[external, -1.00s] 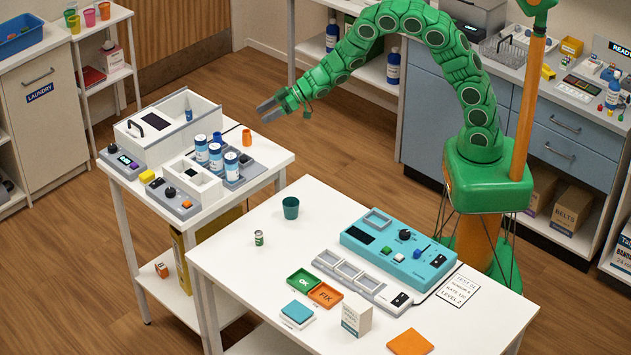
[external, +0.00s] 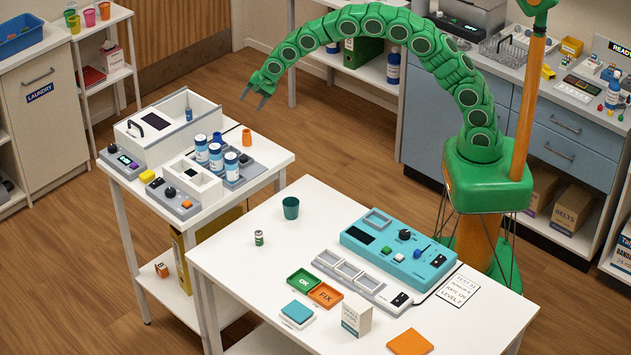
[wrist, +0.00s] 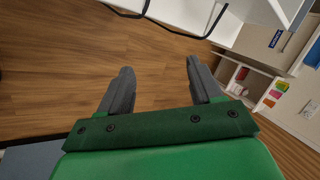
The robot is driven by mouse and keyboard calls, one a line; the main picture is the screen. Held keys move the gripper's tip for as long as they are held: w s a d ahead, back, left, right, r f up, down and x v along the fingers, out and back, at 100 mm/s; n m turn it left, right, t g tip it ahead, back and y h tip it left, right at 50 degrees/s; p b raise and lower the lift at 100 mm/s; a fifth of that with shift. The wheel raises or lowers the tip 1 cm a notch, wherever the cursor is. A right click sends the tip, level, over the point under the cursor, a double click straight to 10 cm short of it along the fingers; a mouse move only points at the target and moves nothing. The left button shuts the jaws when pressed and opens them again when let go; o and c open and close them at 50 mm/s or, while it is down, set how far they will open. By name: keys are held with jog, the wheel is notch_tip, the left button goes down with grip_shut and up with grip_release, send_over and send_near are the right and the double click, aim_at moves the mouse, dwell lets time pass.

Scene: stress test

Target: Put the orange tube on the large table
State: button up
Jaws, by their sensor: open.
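The orange tube (external: 246,137) stands upright near the back right edge of the small white table (external: 277,157). It is small in the external view and I do not make it out in the wrist view. The large white table (external: 228,258) stands in front, to the right of the small one. My gripper (external: 253,102) is open and empty, in the air above and behind the tube in the picture, apart from it, fingers pointing down. In the wrist view, the two grey fingers (wrist: 160,66) are spread with only floor between them.
The large table holds a teal cup (external: 291,208), a small jar (external: 259,238), a teal device (external: 398,252) and trays. Its left part is mostly clear.

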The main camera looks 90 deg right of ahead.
aim_at(247, 134)
jog(key=a+r+m+g+y, duration=0.3)
jog(key=a+m+y, duration=0.25)
jog(key=a, duration=0.75)
jog(key=shift+m+h, duration=0.25)
jog(key=shift+a+x, duration=0.2)
jog(key=shift+x, duration=1.1)
jog(key=shift+a+x, duration=0.15)
jog(key=shift+x, duration=1.1)
jog(key=shift+a+x, duration=0.2)
jog(key=shift+x, duration=1.1)
jog(key=shift+r, duration=0.15)
grip_shut()
jog(key=shift+r, duration=1.5)
jog(key=shift+s+r, duration=0.7)
jog(key=shift+r, duration=0.2)
jog(key=s+r, duration=0.8)
jog(key=s, duration=0.4)
jog(key=shift+s+a, duration=0.35)
jog(key=shift+a, duration=0.1)
